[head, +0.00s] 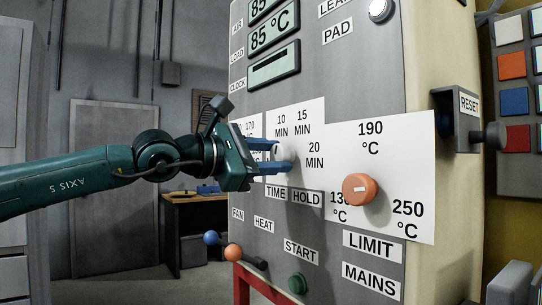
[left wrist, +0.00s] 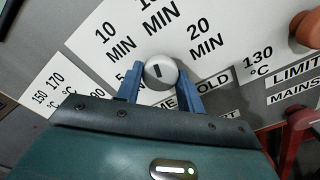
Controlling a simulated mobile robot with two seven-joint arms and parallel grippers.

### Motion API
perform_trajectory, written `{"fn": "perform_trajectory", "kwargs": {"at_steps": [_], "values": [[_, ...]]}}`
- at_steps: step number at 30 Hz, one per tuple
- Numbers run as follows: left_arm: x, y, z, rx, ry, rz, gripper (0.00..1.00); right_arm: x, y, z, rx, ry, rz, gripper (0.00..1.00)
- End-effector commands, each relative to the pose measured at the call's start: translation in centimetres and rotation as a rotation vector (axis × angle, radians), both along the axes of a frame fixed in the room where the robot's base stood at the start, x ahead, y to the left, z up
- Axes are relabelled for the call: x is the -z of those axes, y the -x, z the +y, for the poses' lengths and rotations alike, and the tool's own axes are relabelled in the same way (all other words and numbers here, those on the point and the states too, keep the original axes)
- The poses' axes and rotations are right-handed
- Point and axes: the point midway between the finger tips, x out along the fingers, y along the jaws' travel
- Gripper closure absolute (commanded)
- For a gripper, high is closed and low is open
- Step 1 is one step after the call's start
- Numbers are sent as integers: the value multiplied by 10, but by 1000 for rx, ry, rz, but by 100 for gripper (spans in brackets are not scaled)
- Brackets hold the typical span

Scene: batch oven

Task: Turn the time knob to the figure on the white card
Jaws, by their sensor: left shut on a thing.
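The time knob (left wrist: 161,72) is a round, light grey knob with a short dark mark, seen in the left wrist view. Its mark tilts slightly, the upper end to the left, toward the gap between the 10 MIN and 15 MIN labels. My left gripper (left wrist: 160,88) is shut on the knob, one blue finger on each side. In the head view the same gripper (head: 284,158) reaches the time dial plate (head: 312,134), marked 10, 15 and 20 MIN; it largely hides the knob there. I cannot make out a separate white card with a figure. My right gripper is not in view.
An orange limit knob (head: 360,189) sits right of the time dial. Below are a green start button (head: 297,283) and blue and orange ball-ended levers (head: 233,252). A RESET lever housing (head: 458,120) juts out at the right. Displays (head: 272,34) are above.

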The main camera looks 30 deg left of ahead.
Motion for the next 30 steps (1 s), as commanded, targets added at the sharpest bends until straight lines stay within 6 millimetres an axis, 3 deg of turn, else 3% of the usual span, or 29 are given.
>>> {"fn": "perform_trajectory", "kwargs": {"at_steps": [12,29,30], "values": [[1,0,0,1,-183,-73,85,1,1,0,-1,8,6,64],[1,0,0,1,-211,-85,85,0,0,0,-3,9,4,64],[1,0,0,1,-211,-85,61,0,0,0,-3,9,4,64]]}}
